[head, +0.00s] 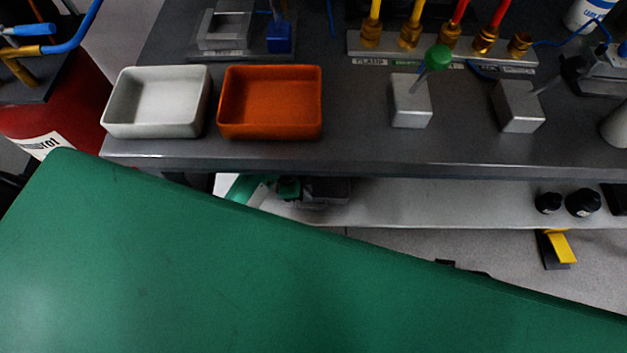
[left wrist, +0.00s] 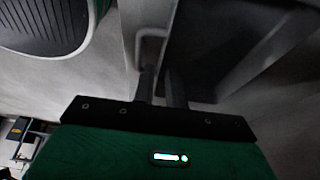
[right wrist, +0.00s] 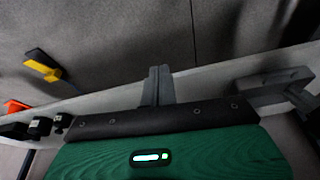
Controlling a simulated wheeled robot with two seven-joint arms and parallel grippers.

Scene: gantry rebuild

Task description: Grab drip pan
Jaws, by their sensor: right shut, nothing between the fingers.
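No thing in view is clearly marked as the drip pan. A white rectangular tray (head: 155,132) and an orange rectangular tray (head: 270,132) sit side by side on the bench, both empty. In the left wrist view, a large dark grey box-like thing (left wrist: 235,45) fills the upper right. A thin grey loop handle (left wrist: 152,34) is just ahead of my left gripper (left wrist: 161,85). Its fingers are a small gap apart, close to the loop; whether they touch it is unclear. My right gripper (right wrist: 158,85) is shut and empty, over the pale shelf.
The grey bench (head: 355,145) holds metal blocks (head: 411,108) and a brass-fitted rail (head: 445,50). Below it, a pale shelf (head: 440,210) carries black knobs (head: 583,203). A yellow wedge (head: 561,247) is on the floor. A red cylinder (head: 60,110) stands at left.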

